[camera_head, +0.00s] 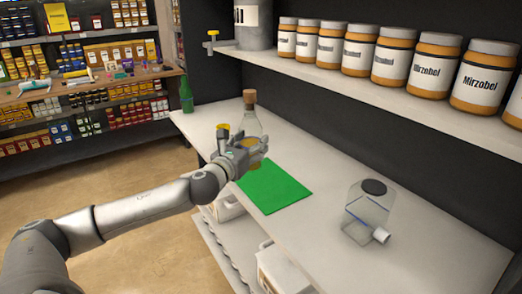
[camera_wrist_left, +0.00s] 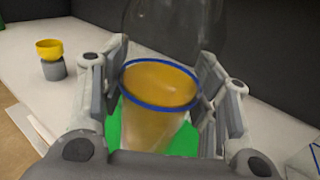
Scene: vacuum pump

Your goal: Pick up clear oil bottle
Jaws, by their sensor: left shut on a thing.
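The clear oil bottle (camera_head: 251,122) has a cork on top and amber oil low inside. My left gripper (camera_head: 245,150) is shut around its lower part, above or at the far-left edge of the green mat (camera_head: 274,187). In the left wrist view the bottle (camera_wrist_left: 152,125) stands between both fingers, with a blue ring around the oil level. I cannot tell whether its base touches the counter. My right gripper is not in view.
A small yellow cup on a grey base (camera_wrist_left: 50,58) stands beside the gripper. A green bottle (camera_head: 186,96) is at the counter's far end. A clear container with a dark lid (camera_head: 369,213) stands at the right. Labelled jars (camera_head: 393,58) line the shelf above.

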